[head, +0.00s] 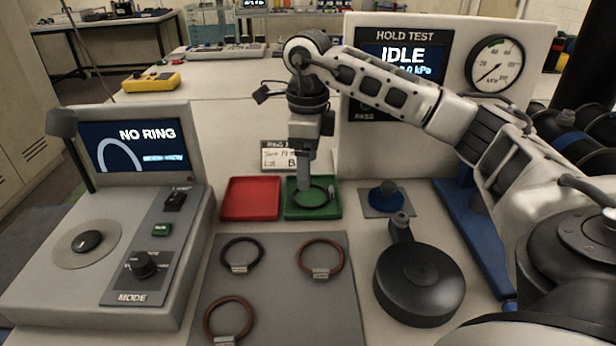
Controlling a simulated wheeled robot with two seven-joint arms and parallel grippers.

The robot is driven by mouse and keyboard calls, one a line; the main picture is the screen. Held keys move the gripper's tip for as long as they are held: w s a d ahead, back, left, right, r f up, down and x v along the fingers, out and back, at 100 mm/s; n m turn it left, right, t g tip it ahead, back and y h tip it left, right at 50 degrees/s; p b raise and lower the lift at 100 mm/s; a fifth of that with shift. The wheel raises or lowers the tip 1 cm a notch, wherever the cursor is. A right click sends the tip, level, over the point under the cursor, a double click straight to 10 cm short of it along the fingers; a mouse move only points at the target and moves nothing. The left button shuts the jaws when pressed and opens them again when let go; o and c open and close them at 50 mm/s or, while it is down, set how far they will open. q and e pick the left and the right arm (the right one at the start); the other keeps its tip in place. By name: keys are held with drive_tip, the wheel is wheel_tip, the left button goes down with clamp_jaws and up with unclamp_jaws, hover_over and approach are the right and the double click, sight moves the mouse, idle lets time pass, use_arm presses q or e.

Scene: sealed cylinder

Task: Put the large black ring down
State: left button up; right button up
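A black ring (314,206) with a small light tag is at the green tray (291,213), low over or on its floor; I cannot tell which. My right gripper (305,185) points straight down over this tray, its fingertips at the ring's far left rim. The fingers overlap in this view, so their gap is hidden. Another black ring (259,251) with a tag lies on the grey mat (283,294). It looks similar in size. My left gripper is not in view.
The red tray (250,198) is empty. Two brown rings (342,257) (206,318) lie on the mat. A tester at left (150,235) reads NO RING. A round black lidded object (420,285) and a blue knob (386,196) stand at right. The hold test panel (405,55) reads IDLE.

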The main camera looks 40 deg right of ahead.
wheel_tip(320, 180, up, 7)
drive_tip(key=shift+p, duration=0.4)
drive_tip(key=shift+f, duration=0.1)
